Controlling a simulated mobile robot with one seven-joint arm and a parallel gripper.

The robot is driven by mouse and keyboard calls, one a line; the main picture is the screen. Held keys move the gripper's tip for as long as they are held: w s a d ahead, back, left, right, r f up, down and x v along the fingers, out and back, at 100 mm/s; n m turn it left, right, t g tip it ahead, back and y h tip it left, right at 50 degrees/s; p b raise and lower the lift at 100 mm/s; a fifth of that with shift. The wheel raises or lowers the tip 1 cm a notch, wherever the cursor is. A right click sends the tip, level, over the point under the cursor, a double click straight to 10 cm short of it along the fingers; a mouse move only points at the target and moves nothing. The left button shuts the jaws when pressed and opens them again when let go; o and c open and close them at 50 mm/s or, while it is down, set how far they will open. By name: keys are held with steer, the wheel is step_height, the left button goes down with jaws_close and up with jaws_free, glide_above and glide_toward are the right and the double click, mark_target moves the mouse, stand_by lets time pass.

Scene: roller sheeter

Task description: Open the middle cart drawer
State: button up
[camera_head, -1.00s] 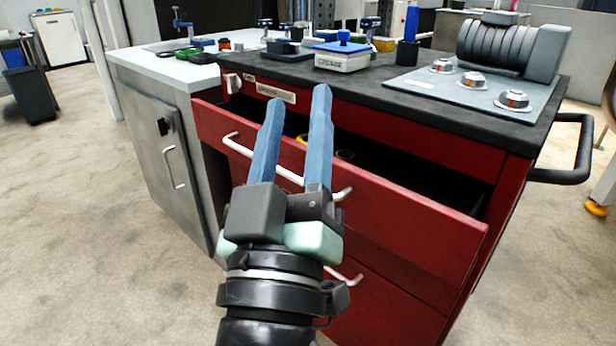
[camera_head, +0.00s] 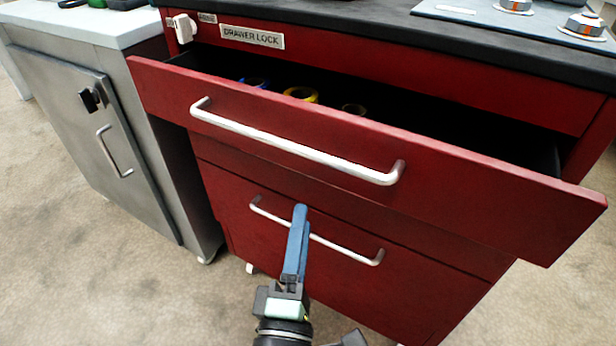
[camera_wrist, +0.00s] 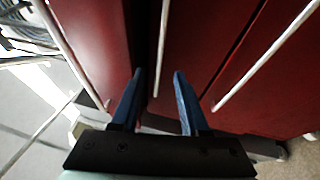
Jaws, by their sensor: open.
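The red cart's top drawer (camera_head: 450,185) is pulled out, and its front overhangs the fronts below. In the wrist view three handles show: the open drawer's handle (camera_wrist: 75,55) at left, the middle handle (camera_wrist: 161,45), and the lowest handle (camera_wrist: 265,55) at right. My gripper (camera_wrist: 158,72) is open and empty, and the middle handle appears between its blue fingers. In the head view my gripper (camera_head: 300,207) overlaps a lower handle (camera_head: 345,247); the fingers line up and the gap is hidden. I cannot tell whether they touch any handle. The fronts below the top drawer look shut.
The open top drawer holds several rolls, among them a yellow one (camera_head: 300,93). A white lock knob (camera_head: 184,28) sits beside the drawer lock label (camera_head: 252,37). A grey cabinet (camera_head: 95,130) stands at left. Open floor lies in front.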

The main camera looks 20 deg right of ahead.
steer(key=x, duration=0.8)
steer(key=shift+p, duration=0.45)
steer(key=shift+r, duration=0.1)
steer(key=shift+c, duration=0.3)
jaws_close()
stand_by(0.4)
